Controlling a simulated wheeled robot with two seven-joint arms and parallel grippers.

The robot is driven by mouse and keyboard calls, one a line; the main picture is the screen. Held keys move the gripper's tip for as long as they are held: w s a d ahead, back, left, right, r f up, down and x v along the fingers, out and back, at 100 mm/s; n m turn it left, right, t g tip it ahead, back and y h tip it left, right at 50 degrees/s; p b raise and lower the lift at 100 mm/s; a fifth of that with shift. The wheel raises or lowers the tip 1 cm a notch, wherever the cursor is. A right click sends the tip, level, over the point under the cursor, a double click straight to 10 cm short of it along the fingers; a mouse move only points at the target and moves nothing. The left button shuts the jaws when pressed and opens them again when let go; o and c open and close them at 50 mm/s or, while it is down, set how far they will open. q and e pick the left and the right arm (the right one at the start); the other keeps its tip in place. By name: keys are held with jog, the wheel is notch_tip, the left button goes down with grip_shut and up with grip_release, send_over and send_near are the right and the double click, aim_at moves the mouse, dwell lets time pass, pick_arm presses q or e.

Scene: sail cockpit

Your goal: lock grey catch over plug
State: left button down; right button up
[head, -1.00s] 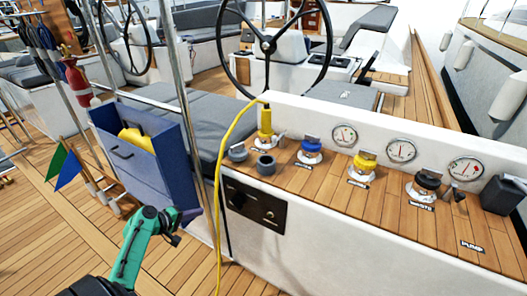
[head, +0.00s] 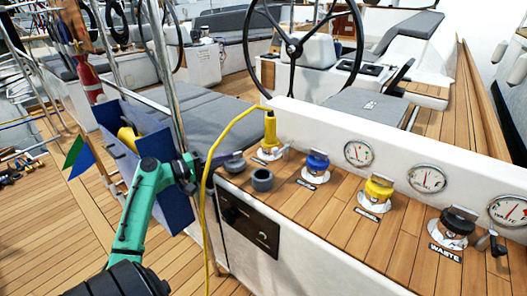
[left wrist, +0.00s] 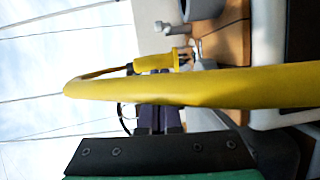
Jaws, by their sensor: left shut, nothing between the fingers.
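The yellow plug (head: 270,128) stands upright at its round metal socket (head: 266,154) on the wooden console, with the yellow cable curving down from its top. A small grey piece beside the socket (head: 286,150) looks like the catch; whether it lies over the plug I cannot tell. My left gripper (head: 215,157) is shut and empty, left of the socket and just behind the cable. In the left wrist view, the cable crosses close to the camera, with the plug (left wrist: 156,63) and dark gripper fingers (left wrist: 158,118) beyond it. My right gripper is not in view.
A grey cap (head: 235,163) and a grey ring (head: 262,180) sit near the socket. Blue (head: 317,161), yellow (head: 379,188) and black (head: 457,224) capped fittings line the console. A metal post and a blue bin (head: 165,200) stand near my left arm.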

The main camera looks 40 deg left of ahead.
pick_arm(q)
jog(key=x, duration=0.8)
jog(key=shift+w+r+p, duration=0.15)
jog(key=shift+w+p, duration=0.15)
jog(key=shift+w, duration=0.1)
jog(key=w+d, duration=0.1)
jog(key=w+d+p, duration=0.1)
jog(key=d, duration=0.1)
jog(key=shift+d, duration=0.15)
jog(key=shift+w+d+f, duration=0.2)
jog(key=shift+d+f, duration=0.05)
jog(key=shift+f, duration=0.05)
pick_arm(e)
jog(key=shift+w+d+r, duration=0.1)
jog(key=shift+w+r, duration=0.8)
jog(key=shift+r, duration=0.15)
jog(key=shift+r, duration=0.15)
